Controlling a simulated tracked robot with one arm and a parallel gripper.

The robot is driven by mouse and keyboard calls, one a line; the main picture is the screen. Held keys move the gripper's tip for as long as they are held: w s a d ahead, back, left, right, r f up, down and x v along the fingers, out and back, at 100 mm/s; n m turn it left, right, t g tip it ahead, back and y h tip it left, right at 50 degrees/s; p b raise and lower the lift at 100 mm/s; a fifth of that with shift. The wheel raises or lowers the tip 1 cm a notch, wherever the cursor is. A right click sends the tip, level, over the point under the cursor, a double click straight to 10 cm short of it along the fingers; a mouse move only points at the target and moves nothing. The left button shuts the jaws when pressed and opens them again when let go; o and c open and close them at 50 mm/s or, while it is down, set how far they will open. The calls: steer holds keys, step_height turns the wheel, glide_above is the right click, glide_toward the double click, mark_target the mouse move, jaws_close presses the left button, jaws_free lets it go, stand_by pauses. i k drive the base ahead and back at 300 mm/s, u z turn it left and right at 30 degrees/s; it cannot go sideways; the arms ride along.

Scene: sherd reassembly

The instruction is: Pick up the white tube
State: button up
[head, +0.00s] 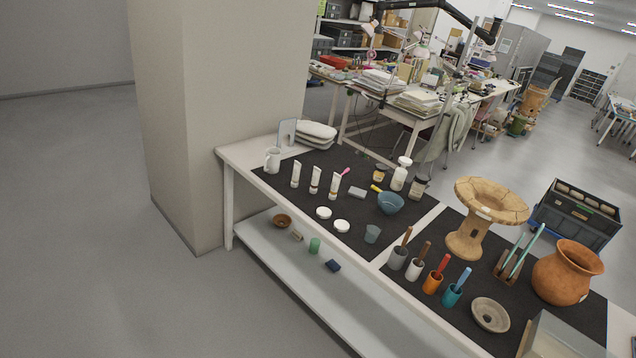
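Three white tubes stand upright in a row on the dark mat near the left end of the table: a left tube (296,174), a middle tube (315,180) and a right tube (335,186). They look alike, with brownish marks near their lower ends.
A white mug (273,160) is left of the tubes; white round lids (323,213), a grey block (357,192) and a blue bowl (390,203) are nearby. Colored cups, a pedestal vessel (466,240) and an orange pot (562,275) stand right. A pillar (225,110) borders the table's left end.

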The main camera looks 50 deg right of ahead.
mark_target(336, 181)
steer(key=i, duration=4.45)
steer(key=z, duration=2.95)
steer(key=i, duration=0.2)
steer(key=z, duration=0.65)
